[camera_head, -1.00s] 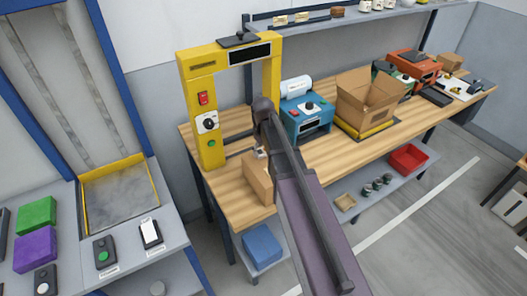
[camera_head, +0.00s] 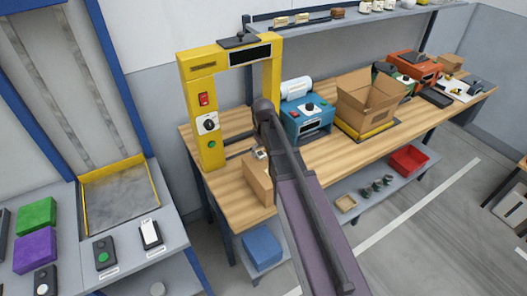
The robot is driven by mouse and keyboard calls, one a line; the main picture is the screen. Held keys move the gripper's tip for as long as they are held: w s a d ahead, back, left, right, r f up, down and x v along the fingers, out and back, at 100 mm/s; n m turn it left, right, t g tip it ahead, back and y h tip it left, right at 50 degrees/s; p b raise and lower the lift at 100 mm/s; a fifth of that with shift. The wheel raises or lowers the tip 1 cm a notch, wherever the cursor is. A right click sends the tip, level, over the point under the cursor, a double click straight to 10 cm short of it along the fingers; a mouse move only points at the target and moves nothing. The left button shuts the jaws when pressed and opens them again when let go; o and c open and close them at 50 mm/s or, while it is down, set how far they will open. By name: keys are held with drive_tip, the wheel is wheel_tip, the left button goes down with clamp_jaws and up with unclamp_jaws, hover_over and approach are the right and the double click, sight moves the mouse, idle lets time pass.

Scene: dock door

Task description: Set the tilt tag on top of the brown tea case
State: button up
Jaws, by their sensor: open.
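A closed brown case (camera_head: 257,180), which looks like the tea case, stands on the wooden bench by its near left edge. My arm passes in front of its right side. A small pale object with dark parts (camera_head: 261,153) shows at the top of the case, next to my arm. It may be the tilt tag, but it is too small to be sure, and I cannot tell whether it touches the case. My gripper does not show clearly; my own arm hides that area.
A yellow frame (camera_head: 208,120) with switches stands left of the case on the bench (camera_head: 322,155). A blue machine (camera_head: 307,118) and an open carton (camera_head: 368,100) on a yellow-edged base stand right. A blue bin (camera_head: 262,246) and red bin (camera_head: 408,159) sit below.

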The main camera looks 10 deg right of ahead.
sight(263, 153)
wheel_tip(263, 153, up, 12)
drive_tip(key=p, duration=1.2)
drive_tip(key=shift+s, duration=0.1)
idle(0.6)
drive_tip(key=s+m, duration=0.3)
drive_tip(key=s, duration=1.3)
drive_tip(key=shift+s+d+m, duration=0.25)
drive_tip(key=shift+s+m, duration=0.05)
wheel_tip(263, 153, down, 10)
drive_tip(key=b, duration=1)
drive_tip(key=shift+f, duration=0.15)
